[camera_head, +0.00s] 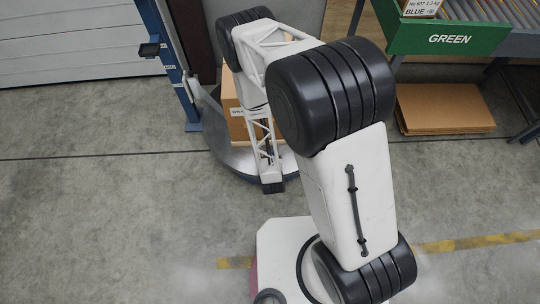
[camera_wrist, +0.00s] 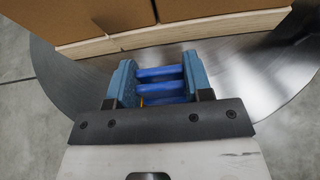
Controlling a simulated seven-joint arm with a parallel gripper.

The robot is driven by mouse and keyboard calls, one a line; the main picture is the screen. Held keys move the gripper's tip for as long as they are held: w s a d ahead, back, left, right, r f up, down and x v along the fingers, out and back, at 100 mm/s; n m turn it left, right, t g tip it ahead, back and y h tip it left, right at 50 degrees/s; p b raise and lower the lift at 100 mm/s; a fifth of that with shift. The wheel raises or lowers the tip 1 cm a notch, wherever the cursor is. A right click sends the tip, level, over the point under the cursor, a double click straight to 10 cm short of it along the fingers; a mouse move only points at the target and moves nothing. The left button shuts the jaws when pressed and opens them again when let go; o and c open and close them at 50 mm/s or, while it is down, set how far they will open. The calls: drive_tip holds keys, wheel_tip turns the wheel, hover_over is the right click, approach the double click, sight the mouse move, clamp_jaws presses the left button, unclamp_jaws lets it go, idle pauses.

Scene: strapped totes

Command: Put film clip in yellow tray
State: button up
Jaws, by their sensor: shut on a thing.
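My gripper (camera_wrist: 160,85) is shut on a blue ribbed thing (camera_wrist: 160,73), which looks like the film clip. Parallel blue bars of it show between the two teal finger pads; the rest is hidden by the gripper body. In the head view my arm reaches down over a round metal turntable, and the fingertips and clip cannot be made out there. I see no yellow tray in either view.
A cardboard box (camera_wrist: 80,20) on a pale wooden base (camera_wrist: 180,32) stands on the round metal turntable (camera_wrist: 270,70), just beyond the fingers. A blue post (camera_head: 170,60) rises at left. A green panel marked GREEN (camera_head: 448,38) and flat cardboard (camera_head: 443,108) are at right.

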drive_tip(key=shift+w+a, duration=0.1)
drive_tip(key=shift+w, duration=0.4)
drive_tip(key=shift+w+f, duration=0.1)
drive_tip(key=shift+f, duration=1.7)
drive_tip(key=shift+f, duration=0.1)
drive_tip(key=o, duration=0.9)
drive_tip(key=v, duration=1.2)
